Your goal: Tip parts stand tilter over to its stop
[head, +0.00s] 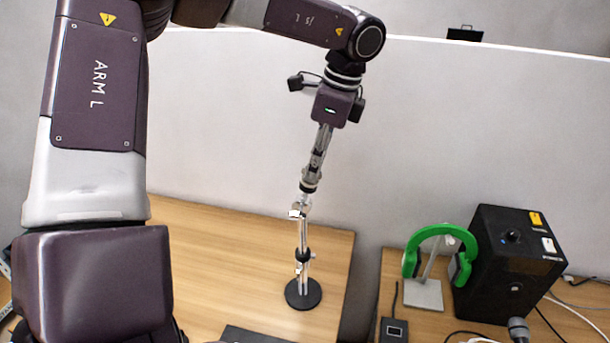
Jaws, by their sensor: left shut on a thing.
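The parts stand (304,233) stands upright on the wooden table, with a round black base, a slim metal post and a black collar low on the post. Small metal clamps and a black-ringed joint sit at its upper end. My left gripper (314,168) comes down from above and is shut on the top part of the stand, the tilter. The held part leans slightly to the right of the post, in line with the gripper. The exact contact at the fingertips is too small to make out. My right gripper is not in view.
A green headset (436,233) hangs on a stand beside a black box (515,262) on a second table at the right. A small black device (394,330) and cables lie in front. A pale partition (430,130) rises behind. The table left of the post is clear.

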